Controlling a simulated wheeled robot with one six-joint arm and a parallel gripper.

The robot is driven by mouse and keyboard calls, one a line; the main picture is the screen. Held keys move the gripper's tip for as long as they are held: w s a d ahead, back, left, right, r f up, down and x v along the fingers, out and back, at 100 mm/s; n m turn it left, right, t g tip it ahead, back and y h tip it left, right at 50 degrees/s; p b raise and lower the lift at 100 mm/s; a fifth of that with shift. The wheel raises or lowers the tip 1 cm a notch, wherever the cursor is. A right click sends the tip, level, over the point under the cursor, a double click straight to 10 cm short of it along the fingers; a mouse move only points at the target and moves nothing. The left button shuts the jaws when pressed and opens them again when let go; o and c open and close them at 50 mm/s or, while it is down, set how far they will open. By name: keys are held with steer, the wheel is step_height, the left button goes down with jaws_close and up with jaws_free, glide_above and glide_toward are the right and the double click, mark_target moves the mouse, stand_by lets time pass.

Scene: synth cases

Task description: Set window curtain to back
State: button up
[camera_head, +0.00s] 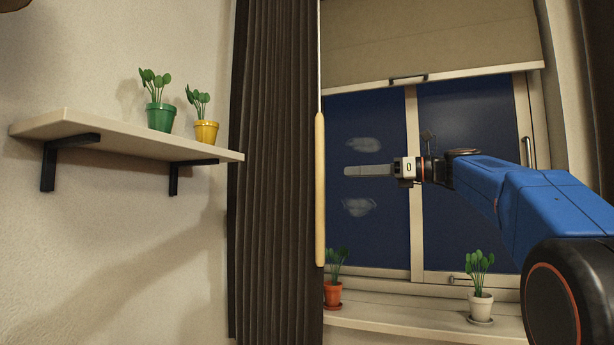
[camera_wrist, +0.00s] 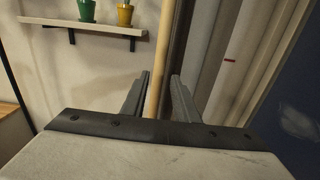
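The dark brown pleated curtain (camera_head: 275,180) hangs gathered at the left side of the window (camera_head: 465,170). A pale wooden wand (camera_head: 320,190) hangs on a thin rod along the curtain's right edge. My gripper (camera_head: 347,170) points left at the wand's mid-height, with a small gap between its tips and the wand in the head view. In the wrist view, the gripper (camera_wrist: 160,76) has its two fingers apart, and the wand (camera_wrist: 164,40) lines up between them. The fingers hold nothing. A dark strip beside the wand there looks like the curtain.
A wall shelf (camera_head: 110,138) with a green pot (camera_head: 160,117) and a yellow pot (camera_head: 206,132) is left of the curtain. A red pot (camera_head: 333,293) and a white pot (camera_head: 481,305) stand on the sill (camera_head: 420,322). A beige blind (camera_head: 430,45) covers the window's top.

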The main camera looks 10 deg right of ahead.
mark_target(307, 174)
steer(key=x, duration=1.4)
steer(key=shift+w+a, duration=0.25)
steer(key=shift+a, duration=0.1)
jaws_close()
